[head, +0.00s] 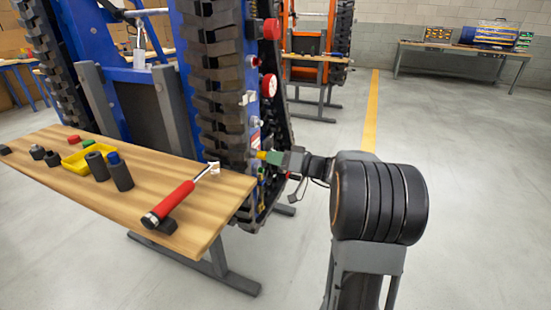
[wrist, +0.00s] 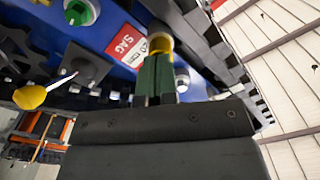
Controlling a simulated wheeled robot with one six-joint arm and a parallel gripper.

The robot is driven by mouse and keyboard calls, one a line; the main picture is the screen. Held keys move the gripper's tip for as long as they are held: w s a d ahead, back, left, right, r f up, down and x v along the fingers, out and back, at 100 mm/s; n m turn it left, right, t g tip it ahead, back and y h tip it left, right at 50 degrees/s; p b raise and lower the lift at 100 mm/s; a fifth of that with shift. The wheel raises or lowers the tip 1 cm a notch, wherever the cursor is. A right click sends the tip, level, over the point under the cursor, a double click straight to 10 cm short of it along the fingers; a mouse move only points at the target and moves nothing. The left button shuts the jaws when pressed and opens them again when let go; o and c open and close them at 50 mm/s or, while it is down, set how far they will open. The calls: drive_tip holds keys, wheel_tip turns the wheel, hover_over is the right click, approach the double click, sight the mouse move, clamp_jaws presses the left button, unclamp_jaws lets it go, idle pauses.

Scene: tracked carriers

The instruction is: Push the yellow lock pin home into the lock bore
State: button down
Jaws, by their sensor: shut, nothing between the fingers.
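My gripper (head: 271,157) reaches left to the side of the blue tracked carrier in the head view. Its green fingers (wrist: 155,68) are shut together with nothing between them. A yellow round part that looks like the lock pin (wrist: 161,42) shows just beyond the fingertips in the wrist view, and a yellow bit (head: 262,155) shows at the tips in the head view. The fingers cover part of it, and I cannot tell whether they touch it. The lock bore is hidden. A red and white SAG label (wrist: 126,42) is beside the pin on the blue panel.
A wooden bench (head: 225,187) stands left of my gripper with a red-handled tool (head: 175,198), a yellow tray (head: 85,156) and dark cylinders. Black track (head: 218,85) runs beside the work spot. A yellow knob (wrist: 30,97) and green knob (wrist: 79,12) are nearby.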

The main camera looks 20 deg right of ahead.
drive_tip(key=shift+w+a+r+b, duration=0.1)
drive_tip(key=shift+w+a+b, duration=0.15)
drive_tip(key=shift+b, duration=0.2)
drive_tip(key=shift+s, duration=0.1)
drive_tip(key=v, duration=1.5)
drive_tip(key=shift+s+d+p, duration=0.25)
drive_tip(key=shift+d+p, duration=0.05)
